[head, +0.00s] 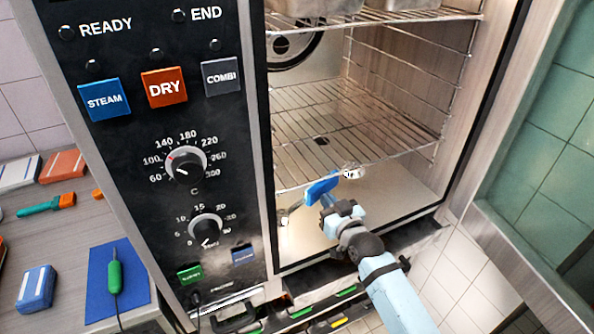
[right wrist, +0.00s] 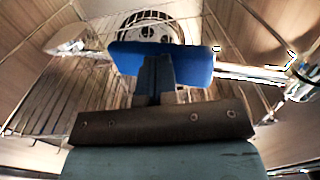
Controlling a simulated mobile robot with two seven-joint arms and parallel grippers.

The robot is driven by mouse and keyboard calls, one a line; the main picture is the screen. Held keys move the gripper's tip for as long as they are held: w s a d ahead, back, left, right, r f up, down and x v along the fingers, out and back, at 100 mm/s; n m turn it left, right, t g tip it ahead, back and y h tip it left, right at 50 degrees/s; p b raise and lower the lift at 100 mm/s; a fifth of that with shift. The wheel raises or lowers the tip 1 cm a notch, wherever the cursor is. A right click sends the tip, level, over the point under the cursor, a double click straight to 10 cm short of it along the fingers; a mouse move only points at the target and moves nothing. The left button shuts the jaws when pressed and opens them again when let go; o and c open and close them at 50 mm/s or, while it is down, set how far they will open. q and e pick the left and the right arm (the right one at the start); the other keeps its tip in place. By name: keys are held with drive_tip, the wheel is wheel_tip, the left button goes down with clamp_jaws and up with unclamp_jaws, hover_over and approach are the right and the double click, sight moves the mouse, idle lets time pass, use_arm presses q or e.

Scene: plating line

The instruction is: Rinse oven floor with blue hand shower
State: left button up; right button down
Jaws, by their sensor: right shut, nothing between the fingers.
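The blue hand shower (head: 319,189) is inside the open oven, below the lower wire rack. Its blue grip (right wrist: 192,62) lies crosswise at the fingertips in the right wrist view, with bright metal parts on both sides. My right gripper (head: 333,204) reaches in from the front and is shut, with nothing between its fingers. The grip is right at the fingertips; I cannot tell whether they touch. The oven floor (head: 395,195) is a pale, flat surface under the gripper, partly hidden by my arm. I see no water. My left gripper is not in view.
Wire racks (head: 370,125) hang close above the shower, and metal pans (head: 315,6) sit on the top one. The control panel (head: 160,130) borders the opening at left, the glass door (head: 545,150) at right. A blue mat (head: 100,292) lies on the counter.

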drive_tip(key=r+p+v, duration=0.1)
drive_tip(key=p+v, duration=0.3)
drive_tip(key=v, duration=0.5)
drive_tip(key=shift+s, duration=0.15)
idle(0.6)
drive_tip(key=s+d+f+g+h+p, duration=0.1)
drive_tip(key=s+f+g, duration=0.1)
drive_tip(key=s, duration=0.6)
drive_tip(key=s+d+f+g+h+p, duration=0.1)
drive_tip(key=s+f+g+p, duration=0.1)
drive_tip(key=s+f, duration=0.3)
drive_tip(key=s+d+f+m+g+p, duration=0.1)
drive_tip(key=s+f, duration=0.2)
drive_tip(key=s, duration=0.8)
drive_tip(key=shift+s+f+g+h+p, duration=0.3)
drive_tip(key=shift+s+f+g+h, duration=0.05)
drive_tip(key=shift+g+h, duration=0.05)
drive_tip(key=shift+d, duration=0.15)
idle(0.3)
